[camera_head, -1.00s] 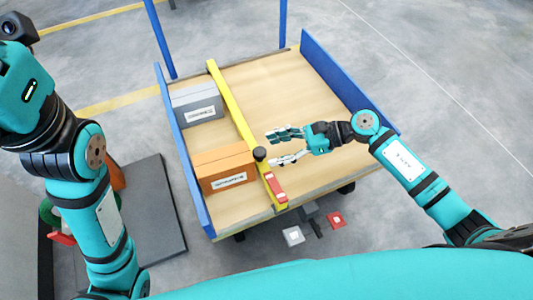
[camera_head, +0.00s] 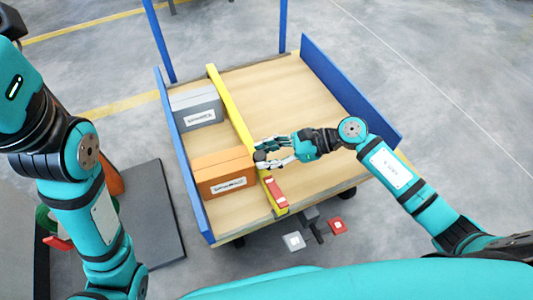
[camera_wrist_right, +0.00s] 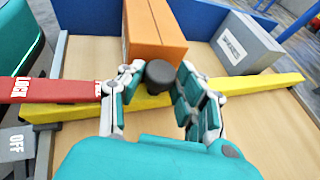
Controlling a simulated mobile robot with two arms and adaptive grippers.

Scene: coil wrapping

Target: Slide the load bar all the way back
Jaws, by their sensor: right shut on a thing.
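The yellow load bar (camera_head: 231,107) lies across the wooden cart deck (camera_head: 285,95), just to the right of two boxes. A black knob (camera_head: 260,156) stands on the bar. My right gripper (camera_head: 264,150) is shut on the knob. The right wrist view shows the knob (camera_wrist_right: 160,74) between the fingers, with the yellow bar (camera_wrist_right: 262,87) running behind them. A red lever (camera_head: 276,192) lies along the bar's near end, and it reads LOCK in the right wrist view (camera_wrist_right: 40,89). My left arm shows at the left of the head view, but its gripper is out of view.
An orange box (camera_head: 222,171) and a grey box (camera_head: 196,106) stand between the bar and the blue left side wall (camera_head: 184,165). The deck right of the bar is bare up to the blue right wall (camera_head: 345,85). Grey and red pedals (camera_head: 337,226) sit below the near edge.

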